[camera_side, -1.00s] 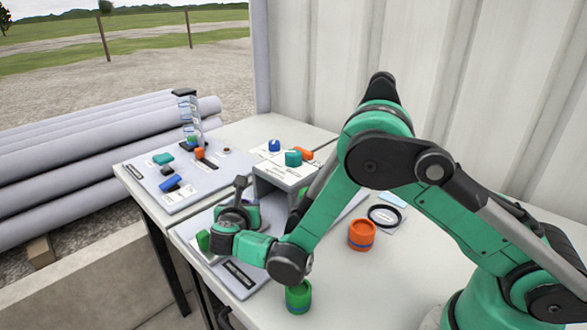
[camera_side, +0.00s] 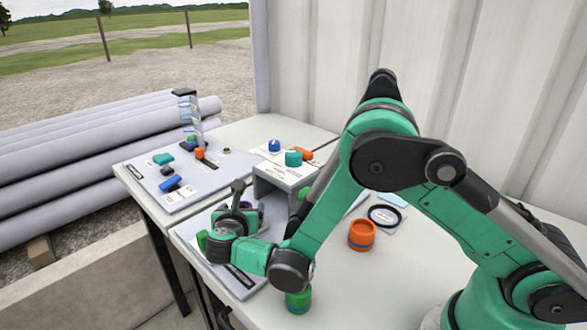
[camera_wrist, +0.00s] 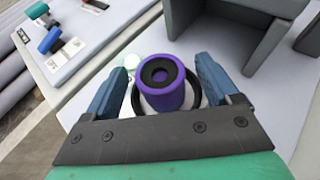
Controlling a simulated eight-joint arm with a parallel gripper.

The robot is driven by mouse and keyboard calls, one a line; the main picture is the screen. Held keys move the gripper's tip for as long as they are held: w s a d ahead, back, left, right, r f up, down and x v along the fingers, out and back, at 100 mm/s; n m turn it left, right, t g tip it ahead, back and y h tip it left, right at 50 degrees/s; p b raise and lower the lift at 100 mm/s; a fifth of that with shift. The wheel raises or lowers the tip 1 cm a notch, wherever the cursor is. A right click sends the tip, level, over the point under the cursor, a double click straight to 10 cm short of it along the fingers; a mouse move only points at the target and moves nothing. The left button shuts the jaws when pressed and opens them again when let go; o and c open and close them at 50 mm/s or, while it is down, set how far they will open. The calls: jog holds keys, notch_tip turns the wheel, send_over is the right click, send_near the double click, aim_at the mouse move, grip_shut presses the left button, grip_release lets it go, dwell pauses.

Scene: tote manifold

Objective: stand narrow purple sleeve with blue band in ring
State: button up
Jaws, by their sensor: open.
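The narrow purple sleeve (camera_wrist: 176,98) stands about upright in the wrist view, its dark open top facing the camera. No blue band can be made out on it. A black ring (camera_wrist: 193,88) with a pale inside shows around the sleeve's lower part; its base is hidden, so I cannot tell how deep it sits. My gripper (camera_wrist: 160,68) is open, with one blue finger on each side of the sleeve and visible gaps between. In the side view my gripper (camera_side: 232,222) is low over the near board and mostly hides the sleeve.
A grey block-like stand (camera_side: 285,178) is just behind my gripper. An orange cup (camera_side: 361,235), a green cup (camera_side: 298,299) and another black ring (camera_side: 384,215) are on the table to the right. A far board (camera_side: 190,175) holds several small parts.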

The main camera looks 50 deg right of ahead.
jog(key=v, duration=0.2)
jog(key=shift+s+a+r, duration=0.15)
jog(key=shift+s+a, duration=0.1)
jog(key=shift+s+a+r, duration=0.2)
jog(key=shift+s, duration=0.05)
jog(key=shift+s+d+r+m, duration=0.15)
jog(key=shift+r+m, duration=0.1)
jog(key=shift+m, duration=0.15)
jog(key=s+d+r+m+g+y, duration=0.1)
jog(key=s+d+r+m+y, duration=0.1)
jog(key=m, duration=0.6)
jog(key=s+d+r+m+y, duration=0.2)
jog(key=s+r+m+y, duration=0.1)
jog(key=s+m, duration=0.3)
jog(key=s+d+r+m+g+y, duration=0.1)
jog(key=s+d+r+m+y, duration=0.1)
jog(key=m, duration=0.7)
jog(key=s+r+y, duration=0.1)
jog(key=s+y, duration=0.1)
jog(key=s, duration=0.1)
jog(key=shift+m+g, duration=0.3)
jog(key=shift+m, duration=0.1)
jog(key=shift+o, duration=0.5)
jog(key=shift+s+a+m+y, duration=0.1)
jog(key=shift+s+m+y, duration=0.35)
jog(key=shift+m, duration=0.65)
jog(key=shift+r, duration=0.15)
